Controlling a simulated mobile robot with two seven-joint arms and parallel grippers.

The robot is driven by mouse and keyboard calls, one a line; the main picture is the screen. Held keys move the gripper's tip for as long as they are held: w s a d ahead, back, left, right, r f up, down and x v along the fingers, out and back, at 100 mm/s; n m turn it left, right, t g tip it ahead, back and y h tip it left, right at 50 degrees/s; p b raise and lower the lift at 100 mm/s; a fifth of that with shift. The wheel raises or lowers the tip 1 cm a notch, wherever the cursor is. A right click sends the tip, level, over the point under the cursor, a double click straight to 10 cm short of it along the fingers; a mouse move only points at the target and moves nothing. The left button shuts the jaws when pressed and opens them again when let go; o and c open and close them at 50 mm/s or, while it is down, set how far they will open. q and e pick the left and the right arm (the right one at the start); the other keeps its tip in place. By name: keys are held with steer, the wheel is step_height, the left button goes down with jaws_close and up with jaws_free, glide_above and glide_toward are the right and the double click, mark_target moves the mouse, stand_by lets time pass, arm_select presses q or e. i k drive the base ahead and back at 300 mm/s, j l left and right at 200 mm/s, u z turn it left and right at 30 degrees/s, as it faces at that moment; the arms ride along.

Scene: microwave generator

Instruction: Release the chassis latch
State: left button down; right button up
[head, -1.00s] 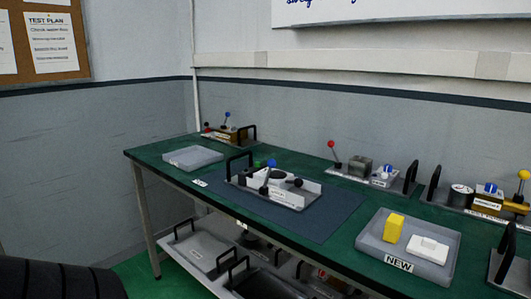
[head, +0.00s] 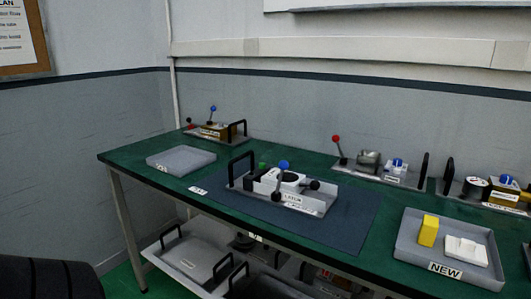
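The chassis (head: 318,206) is a light metal tray with a black handle (head: 240,165), sitting on the dark blue mat near the middle of the green bench. It carries a white block with a dark round top (head: 289,177), a blue-knobbed lever (head: 283,166), a green knob and black knobs. A label reading something like "LATCH" (head: 292,198) is on its front side. The latch's exact state is too small to tell. Neither of my grippers is in view.
A grey tray marked "NEW" (head: 402,250) holds a yellow block (head: 428,231) and a white part (head: 466,250). An empty grey tray (head: 181,160) lies at left. Other lever units (head: 212,131) stand along the back. A lower shelf (head: 190,262) holds handled trays.

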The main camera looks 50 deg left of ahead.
mark_target(283, 165)
steer(key=k+j, duration=0.1)
steer(key=j, duration=0.9)
steer(key=k+j, duration=0.15)
steer(key=j, duration=0.35)
